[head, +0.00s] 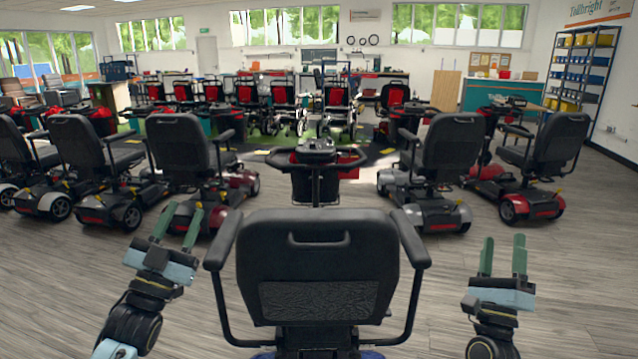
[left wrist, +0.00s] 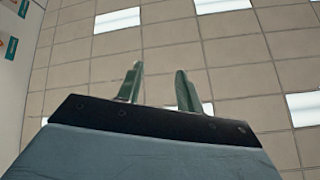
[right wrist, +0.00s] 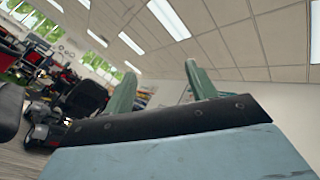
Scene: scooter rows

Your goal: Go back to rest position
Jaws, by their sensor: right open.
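My left gripper (head: 179,228) is raised on the left side of the head view, its two green fingers apart and nothing between them. In the left wrist view its fingers (left wrist: 158,88) point up toward the ceiling. My right gripper (head: 502,258) is raised on the right side, also open and empty, with its fingers upright. It also shows in the right wrist view (right wrist: 162,88). A black scooter seat (head: 315,262) with armrests stands between the two grippers, its back toward me. Neither gripper appears to touch it.
The seat's scooter has its tiller (head: 316,160) beyond the seat. Parked scooters stand on the left (head: 185,160) and right (head: 450,165). A blue-bin shelf (head: 583,70) stands far right. Wooden floor (head: 580,260) is clear at right.

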